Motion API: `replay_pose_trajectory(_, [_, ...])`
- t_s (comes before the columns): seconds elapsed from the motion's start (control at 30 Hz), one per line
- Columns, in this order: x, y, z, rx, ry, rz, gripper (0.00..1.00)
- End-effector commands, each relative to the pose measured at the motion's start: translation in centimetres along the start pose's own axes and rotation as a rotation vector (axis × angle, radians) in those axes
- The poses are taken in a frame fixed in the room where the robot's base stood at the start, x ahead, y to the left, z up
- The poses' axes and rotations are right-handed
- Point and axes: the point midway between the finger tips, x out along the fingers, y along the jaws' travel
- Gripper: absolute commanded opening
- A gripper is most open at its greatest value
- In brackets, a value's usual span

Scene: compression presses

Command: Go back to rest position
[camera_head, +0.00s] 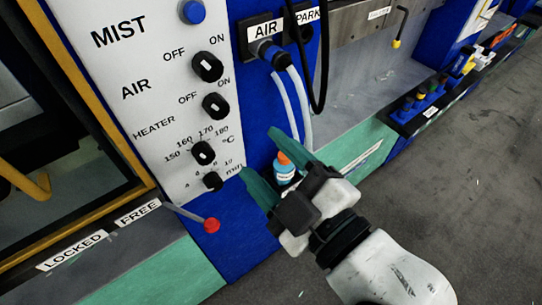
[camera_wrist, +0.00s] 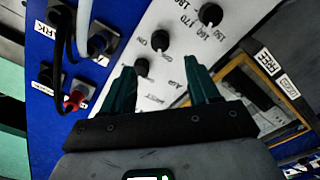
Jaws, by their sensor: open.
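My gripper (camera_head: 258,152) is in front of the press's control panel, its two teal fingers spread and nothing between them. The wrist view also shows the open fingers (camera_wrist: 160,68) pointing at the panel. The light panel (camera_head: 150,60) carries black knobs labelled AIR and HEATER and a blue button (camera_head: 192,11) beside MIST. In the head view the fingers lie low at the panel's right edge. I cannot tell how far they are from the surface.
A blue bottle with an orange cap (camera_head: 284,172) shows behind my fingers. A red-tipped lever (camera_head: 211,225) sticks out near the FREE label. Hoses (camera_head: 297,100) hang from the AIR port. A low rack (camera_head: 425,103) stands at right. Grey floor (camera_head: 480,190) is clear at lower right.

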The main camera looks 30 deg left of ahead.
Motion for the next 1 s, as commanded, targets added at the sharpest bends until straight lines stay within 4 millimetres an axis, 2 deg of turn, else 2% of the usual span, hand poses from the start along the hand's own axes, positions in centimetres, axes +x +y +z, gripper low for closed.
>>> replay_pose_trajectory(0.27, [0.0,0.0,0.0,0.000,-0.001,0.000,0.60])
replay_pose_trajectory(0.33, [-0.2,-0.1,0.5,0.013,-0.016,-0.001,0.60])
replay_pose_trajectory(0.37, [-0.3,-0.1,1.0,0.026,-0.030,-0.003,0.60])
replay_pose_trajectory(0.47, [-1.6,-0.7,4.2,0.113,-0.128,-0.011,0.60])
replay_pose_trajectory(0.53, [-3.2,-1.5,7.7,0.214,-0.239,-0.017,0.60])
replay_pose_trajectory(0.67, [-8.1,-4.1,14.8,0.451,-0.490,-0.008,0.60])
replay_pose_trajectory(0.8, [-14.8,-7.7,20.9,0.706,-0.764,0.030,0.60])
replay_pose_trajectory(0.87, [-18.1,-9.4,22.9,0.813,-0.882,0.057,0.60])
replay_pose_trajectory(0.9, [-20.3,-10.7,24.1,0.884,-0.961,0.078,0.60])
replay_pose_trajectory(0.97, [-23.7,-12.6,25.4,0.988,-1.078,0.115,0.60])
replay_pose_trajectory(1.0, [-26.1,-13.9,26.1,1.056,-1.157,0.144,0.60])
